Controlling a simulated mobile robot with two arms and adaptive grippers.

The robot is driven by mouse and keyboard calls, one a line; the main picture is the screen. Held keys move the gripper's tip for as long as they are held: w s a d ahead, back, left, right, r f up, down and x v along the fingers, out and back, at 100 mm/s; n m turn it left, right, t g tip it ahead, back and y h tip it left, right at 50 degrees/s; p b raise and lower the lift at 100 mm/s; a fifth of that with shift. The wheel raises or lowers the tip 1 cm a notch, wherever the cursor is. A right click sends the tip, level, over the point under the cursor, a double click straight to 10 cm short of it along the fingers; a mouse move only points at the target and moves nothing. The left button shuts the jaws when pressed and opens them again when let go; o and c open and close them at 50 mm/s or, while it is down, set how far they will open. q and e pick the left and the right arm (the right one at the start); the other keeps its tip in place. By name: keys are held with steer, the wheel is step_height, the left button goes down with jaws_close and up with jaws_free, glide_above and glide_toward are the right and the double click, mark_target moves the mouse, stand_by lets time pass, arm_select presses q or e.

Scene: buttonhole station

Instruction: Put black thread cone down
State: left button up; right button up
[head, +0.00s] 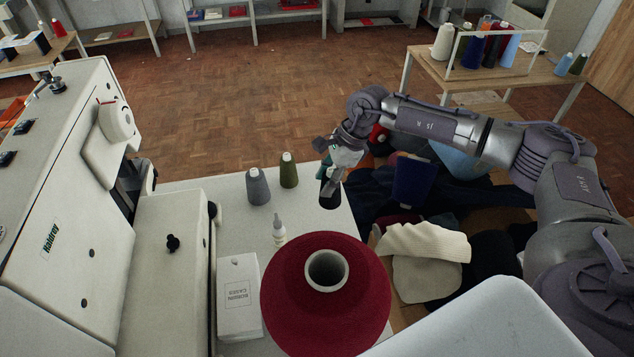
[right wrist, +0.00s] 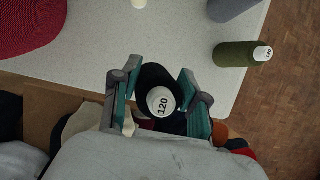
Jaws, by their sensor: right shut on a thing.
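The black thread cone (head: 330,196) is at the right edge of the white table (head: 318,222), in the grip of my right gripper (head: 331,172). In the right wrist view, the gripper's fingers (right wrist: 158,78) stand on either side of the cone (right wrist: 152,78), whose white top reads 120. The cone looks upright. I cannot tell whether its base touches the table. My left gripper is not in view.
A grey cone (head: 257,187) and an olive cone (head: 288,170) stand left of the black one. A white bottle (head: 279,232), a bobbin cases box (head: 239,297) and a large red cone (head: 300,275) are nearer. Folded clothes (head: 425,242) lie beyond the right edge.

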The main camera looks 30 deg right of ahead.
steer(key=w+f, duration=0.1)
steer(key=f, duration=0.1)
steer(key=w+f+p, duration=0.1)
steer(key=w+f, duration=0.2)
steer(key=f, duration=0.1)
steer(key=shift+w+d+f+p, duration=0.15)
steer(key=shift+w+d+p, duration=0.1)
steer(key=shift+d+p, duration=0.15)
steer(key=shift+f, duration=0.25)
steer(key=o, duration=0.7)
steer(key=shift+f, duration=0.1)
steer(key=o, duration=0.5)
